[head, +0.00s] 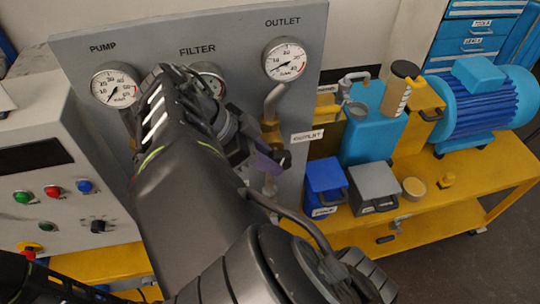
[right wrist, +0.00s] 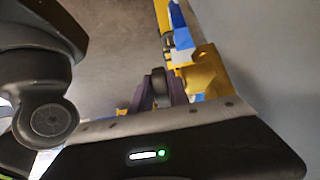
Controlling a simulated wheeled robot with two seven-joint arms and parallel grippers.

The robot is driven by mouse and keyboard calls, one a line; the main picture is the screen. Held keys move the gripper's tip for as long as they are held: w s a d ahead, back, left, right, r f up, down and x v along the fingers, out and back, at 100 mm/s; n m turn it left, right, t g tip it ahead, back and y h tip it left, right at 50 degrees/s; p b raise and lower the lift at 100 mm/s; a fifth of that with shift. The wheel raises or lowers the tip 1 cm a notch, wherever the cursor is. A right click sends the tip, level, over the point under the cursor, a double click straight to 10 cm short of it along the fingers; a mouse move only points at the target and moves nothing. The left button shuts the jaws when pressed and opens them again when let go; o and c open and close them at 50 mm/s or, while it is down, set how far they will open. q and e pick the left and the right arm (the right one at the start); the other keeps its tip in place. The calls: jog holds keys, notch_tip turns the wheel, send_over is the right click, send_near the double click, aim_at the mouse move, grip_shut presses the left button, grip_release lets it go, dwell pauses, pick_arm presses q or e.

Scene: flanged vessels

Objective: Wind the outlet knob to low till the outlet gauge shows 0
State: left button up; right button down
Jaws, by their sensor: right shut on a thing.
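The outlet gauge (head: 285,60) is a round white dial at the top right of the grey panel, under the word OUTLET. Its needle seems to point to the lower left, near the low end; the exact reading is too small to tell. My right gripper (head: 268,160) is below it, by the yellow valve body (head: 270,133) and the OUTLET tag (head: 307,136). The right wrist view shows its purple fingers (right wrist: 158,92) shut on the dark round outlet knob (right wrist: 160,82). In the head view the fingers and wrist partly hide the knob. My left gripper is out of view.
The pump gauge (head: 115,85) and filter gauge (head: 209,80) are on the same panel, the latter partly behind my arm. A blue box (head: 325,187) and grey box (head: 373,187) stand on the yellow bench (head: 425,230) at right. A control box (head: 50,170) stands at left.

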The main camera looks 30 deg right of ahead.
jog(key=shift+w+h, duration=0.1)
jog(key=shift+h, duration=0.6)
jog(key=shift+g, duration=0.3)
jog(key=c, duration=1.5)
grip_release()
jog(key=shift+c, duration=0.2)
jog(key=shift+f, duration=0.1)
